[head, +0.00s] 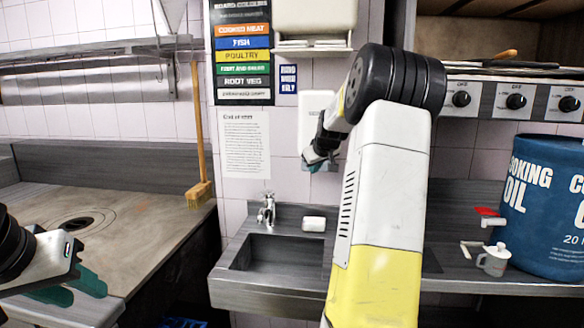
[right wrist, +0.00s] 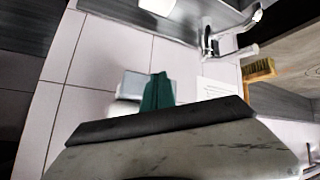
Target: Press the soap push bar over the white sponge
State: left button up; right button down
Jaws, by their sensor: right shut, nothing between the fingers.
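The white sponge (head: 314,224) lies on the sink's back ledge, right of the tap; it also shows at the top of the right wrist view (right wrist: 157,6). The white soap dispenser (head: 315,104) is on the wall above it, partly hidden by my right arm. Its grey push bar (right wrist: 133,82) shows beside the teal fingers in the right wrist view. My right gripper (head: 313,163) is shut and empty in front of the dispenser's lower part; I cannot tell whether it touches the bar. My left gripper (head: 72,287) is open and empty at the lower left.
The sink (head: 277,252) and its tap (head: 267,209) are below the dispenser. A broom (head: 199,150) leans at the wall left of the sink. A blue cooking oil drum (head: 545,205) and a small white jug (head: 494,260) stand on the right counter.

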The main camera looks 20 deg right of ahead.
jog(key=shift+w, duration=0.1)
jog(key=shift+w+d, duration=0.2)
jog(key=shift+w, duration=0.05)
jog(key=shift+w+d, duration=0.4)
jog(key=shift+w, duration=0.2)
dwell(1.0)
dwell(0.3)
jog(key=shift+s+a, duration=0.6)
jog(key=shift+s, duration=0.35)
jog(key=shift+s+a, duration=0.45)
jog(key=shift+s, duration=0.25)
jog(key=shift+s+a, duration=0.45)
jog(key=shift+s, duration=0.3)
jog(key=shift+s+a, duration=0.45)
jog(key=shift+s, duration=0.25)
